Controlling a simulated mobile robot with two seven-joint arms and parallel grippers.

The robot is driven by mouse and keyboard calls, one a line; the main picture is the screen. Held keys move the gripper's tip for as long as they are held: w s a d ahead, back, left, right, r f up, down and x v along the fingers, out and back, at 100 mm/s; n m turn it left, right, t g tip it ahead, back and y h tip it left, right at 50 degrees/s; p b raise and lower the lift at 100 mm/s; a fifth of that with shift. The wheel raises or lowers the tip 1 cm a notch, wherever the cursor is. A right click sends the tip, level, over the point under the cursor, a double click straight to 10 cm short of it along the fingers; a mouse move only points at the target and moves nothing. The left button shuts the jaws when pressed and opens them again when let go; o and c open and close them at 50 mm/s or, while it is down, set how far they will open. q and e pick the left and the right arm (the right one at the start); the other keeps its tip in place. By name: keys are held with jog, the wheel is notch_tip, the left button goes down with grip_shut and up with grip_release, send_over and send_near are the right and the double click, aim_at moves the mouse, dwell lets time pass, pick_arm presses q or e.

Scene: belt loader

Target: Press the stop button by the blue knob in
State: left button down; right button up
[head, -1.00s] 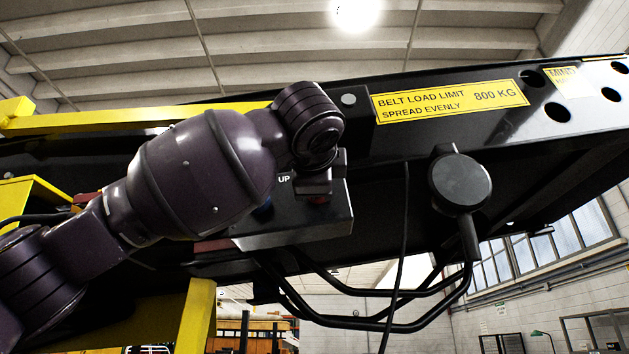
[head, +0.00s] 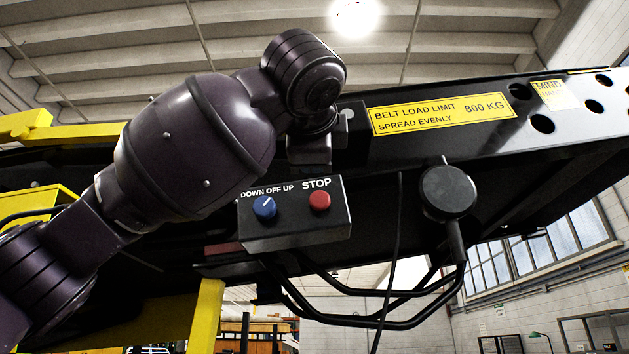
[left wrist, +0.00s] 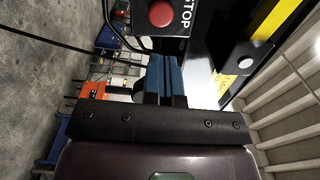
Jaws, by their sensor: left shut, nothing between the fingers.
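The red stop button (head: 319,201) sits on the sloping face of a dark control box (head: 295,236), under the word STOP. The blue knob (head: 265,207) is to its left, under the words DOWN OFF UP. In the head view my left arm's end is above the box, clear of the button, and its fingers cannot be made out. In the left wrist view my left gripper (left wrist: 165,62) shows blue fingers, shut and empty. The red button (left wrist: 162,14) is beyond the fingertips at the top of that view, apart from them. My right gripper is not in view.
The belt loader's dark side beam carries a yellow load-limit sign (head: 443,113). A round black lamp-like part (head: 447,193) hangs right of the box, with a cable between them. Black bent tubes (head: 350,315) run below the box. Open space lies in front of the box.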

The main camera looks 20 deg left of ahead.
pick_arm(q)
jog(key=shift+v, duration=1.25)
jog(key=shift+r, duration=0.1)
